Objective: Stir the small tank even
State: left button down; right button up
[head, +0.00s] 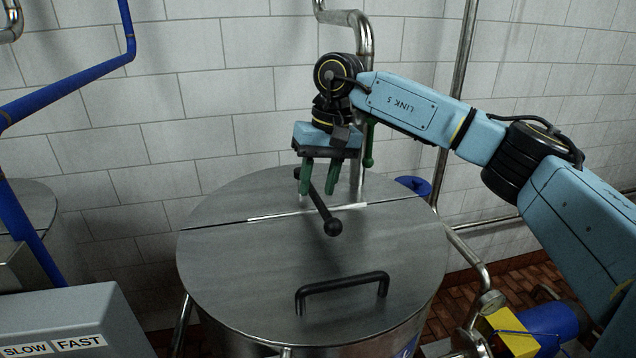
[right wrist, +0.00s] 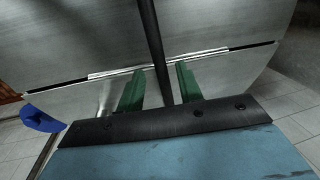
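A round steel tank with a flat lid (head: 250,262) stands in the middle of the head view. A dark rod (head: 321,208) with a ball end (head: 332,227) slants over the lid's middle. My right gripper (head: 319,185) is above the lid at the rod's far end, fingers pointing down. In the right wrist view, the rod (right wrist: 154,45) passes between the two green fingers (right wrist: 159,86), with gaps on both sides. The gripper is open and does not grip the rod. The rod's lower fixing is hidden. My left gripper is out of view.
A black handle (head: 343,286) stands up from the near lid half. Another tank (head: 28,207) stands at the left edge, behind a grey box with SLOW and FAST labels (head: 50,346). Blue pipes (head: 70,82) are at left. A steel pipe (head: 365,45) rises behind my right gripper.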

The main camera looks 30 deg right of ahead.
notch_tip(320, 180, up, 13)
jog(key=d, duration=0.2)
jog(key=shift+s+d+f, duration=0.15)
jog(key=shift+d+f, duration=0.05)
jog(key=shift+d, duration=0.05)
